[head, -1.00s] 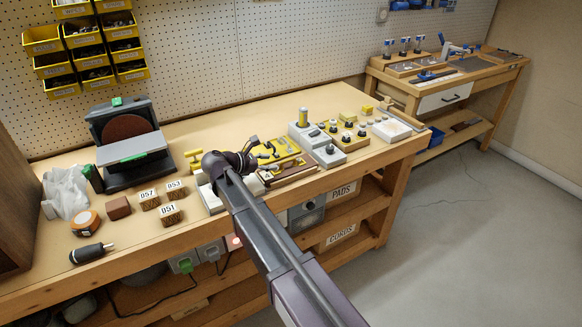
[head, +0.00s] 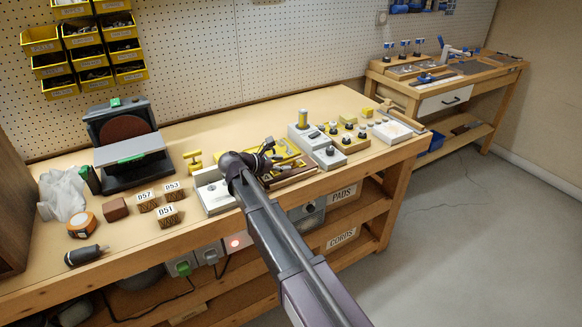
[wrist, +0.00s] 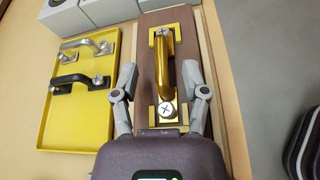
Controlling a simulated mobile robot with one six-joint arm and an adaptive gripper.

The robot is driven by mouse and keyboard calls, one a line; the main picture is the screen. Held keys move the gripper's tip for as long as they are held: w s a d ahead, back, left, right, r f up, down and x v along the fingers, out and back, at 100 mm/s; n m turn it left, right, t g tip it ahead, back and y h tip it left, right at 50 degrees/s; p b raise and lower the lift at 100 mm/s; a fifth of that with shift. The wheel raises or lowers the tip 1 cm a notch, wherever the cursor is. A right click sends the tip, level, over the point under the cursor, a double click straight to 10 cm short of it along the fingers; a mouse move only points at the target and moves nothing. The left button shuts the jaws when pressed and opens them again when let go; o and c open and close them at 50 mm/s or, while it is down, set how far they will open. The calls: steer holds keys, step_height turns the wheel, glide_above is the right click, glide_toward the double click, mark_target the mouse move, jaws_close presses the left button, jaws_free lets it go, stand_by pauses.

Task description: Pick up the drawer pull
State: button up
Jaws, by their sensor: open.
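A shiny brass drawer pull (wrist: 163,68) sits on a brown board (wrist: 152,28), with a screw at each end, in the wrist view. My gripper (wrist: 160,76) is open, with one finger on each side of the brass pull; I see no contact. Two more pulls, one chrome (wrist: 86,45) and one black (wrist: 80,82), lie in a yellow tray (wrist: 58,132) to the left. In the head view my gripper (head: 271,148) is over the board (head: 294,176), and my arm hides part of this area; the pull cannot be made out there.
Grey blocks (wrist: 102,11) stand beyond the tray. In the head view, a disc sander (head: 127,145), wooden blocks (head: 168,216) and a tape measure (head: 82,225) are on the bench's left.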

steer(key=shift+b+x, duration=0.35)
steer(key=shift+x, duration=1)
jaws_close()
